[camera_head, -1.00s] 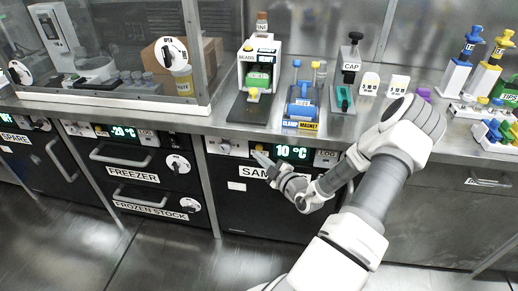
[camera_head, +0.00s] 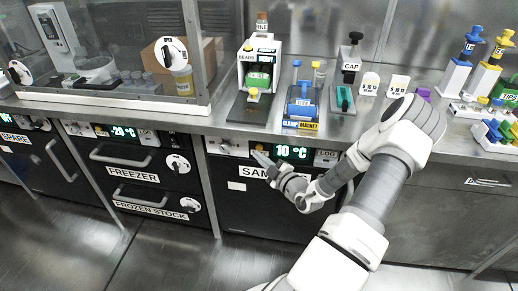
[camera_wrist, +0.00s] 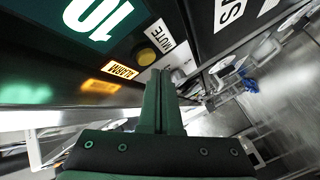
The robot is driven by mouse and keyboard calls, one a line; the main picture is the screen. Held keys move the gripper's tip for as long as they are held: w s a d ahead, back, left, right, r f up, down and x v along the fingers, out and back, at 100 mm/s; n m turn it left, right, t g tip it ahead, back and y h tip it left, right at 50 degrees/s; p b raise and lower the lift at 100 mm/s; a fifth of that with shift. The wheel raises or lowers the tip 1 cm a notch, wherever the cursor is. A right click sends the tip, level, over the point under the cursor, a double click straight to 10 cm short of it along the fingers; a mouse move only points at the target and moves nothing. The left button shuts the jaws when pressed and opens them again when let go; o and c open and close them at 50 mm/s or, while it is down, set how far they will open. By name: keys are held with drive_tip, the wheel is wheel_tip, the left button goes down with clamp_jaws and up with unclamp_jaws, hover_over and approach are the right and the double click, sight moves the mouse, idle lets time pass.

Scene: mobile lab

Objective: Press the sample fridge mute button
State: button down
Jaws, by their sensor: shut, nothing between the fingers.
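The sample fridge (camera_head: 235,205) is the dark unit under the bench, its green display (camera_head: 294,152) reading 10 °C. The wrist view shows its panel close up, tilted: a round yellow button (camera_wrist: 147,57) beside the MUTE label (camera_wrist: 163,34), and an orange-lit ALARM label (camera_wrist: 120,70). My gripper (camera_head: 258,154) is at the panel, just left of the display. In the wrist view its green fingers (camera_wrist: 161,76) are shut together and empty, with the tips just beside the yellow button. I cannot tell whether they touch it.
The bench edge (camera_head: 270,138) overhangs the fridge panel just above my gripper. A clamp magnet device (camera_head: 302,105) and other lab tools stand on the bench. The freezer (camera_head: 125,160) is to the left. The floor in front (camera_head: 170,255) is clear.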

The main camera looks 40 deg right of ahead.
drive_tip(key=shift+w+d+r, duration=0.1)
idle(0.6)
drive_tip(key=shift+w+d+p, duration=0.2)
drive_tip(key=shift+p, duration=0.25)
drive_tip(key=shift+w+d, duration=0.35)
drive_tip(key=shift+d, duration=0.05)
idle(0.8)
drive_tip(key=shift+s+a+p, duration=0.65)
drive_tip(key=shift+a+p, duration=0.05)
drive_tip(key=shift+p, duration=0.15)
drive_tip(key=s+a+p, duration=0.2)
drive_tip(key=s+a, duration=0.1)
drive_tip(key=shift+s+a, duration=0.1)
drive_tip(key=shift+a, duration=0.3)
